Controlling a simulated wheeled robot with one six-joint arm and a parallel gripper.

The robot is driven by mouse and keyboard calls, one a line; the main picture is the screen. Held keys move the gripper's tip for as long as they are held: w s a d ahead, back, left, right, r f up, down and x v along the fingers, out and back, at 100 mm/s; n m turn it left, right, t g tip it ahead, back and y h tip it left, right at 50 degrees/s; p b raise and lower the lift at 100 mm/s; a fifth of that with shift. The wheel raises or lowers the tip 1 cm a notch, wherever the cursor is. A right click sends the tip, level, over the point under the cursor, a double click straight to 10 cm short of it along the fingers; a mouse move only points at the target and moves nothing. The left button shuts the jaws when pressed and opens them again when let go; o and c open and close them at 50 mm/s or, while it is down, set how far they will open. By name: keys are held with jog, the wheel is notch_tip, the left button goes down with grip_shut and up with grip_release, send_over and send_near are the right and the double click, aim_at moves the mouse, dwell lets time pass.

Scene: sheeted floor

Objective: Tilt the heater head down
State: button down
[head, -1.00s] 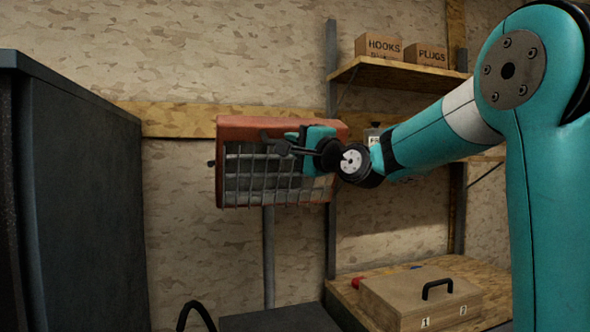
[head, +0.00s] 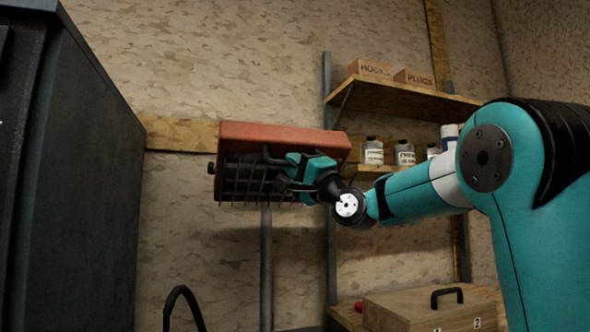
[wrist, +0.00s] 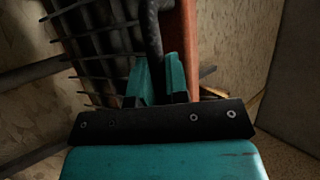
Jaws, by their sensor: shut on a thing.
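The heater head (head: 285,138) is a red-orange box with a dark wire grille (head: 245,180), on a grey pole (head: 266,250) in the head view. It is tilted downward, with its top face showing and the grille facing down and forward. A dark bar handle (wrist: 151,35) runs along the grille side in the wrist view. My gripper (head: 290,180) is at the front of the head, its teal fingers shut on the handle. The fingers hide part of the handle; the wrist view also shows the grille (wrist: 98,45) and red housing (wrist: 188,50).
A dark cabinet (head: 75,170) stands close on the left. Shelves on the right hold boxes (head: 372,68) and jars (head: 404,152). A lidded box with a black handle (head: 425,308) sits lower right.

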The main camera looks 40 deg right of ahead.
jog(key=shift+f, duration=0.2)
jog(key=c, duration=1.1)
grip_release()
jog(key=shift+w, duration=0.1)
jog(key=shift+c, duration=0.2)
jog(key=b+v, duration=0.8)
jog(key=v, duration=0.9)
jog(key=shift+s, duration=0.3)
jog(key=shift+d, duration=0.1)
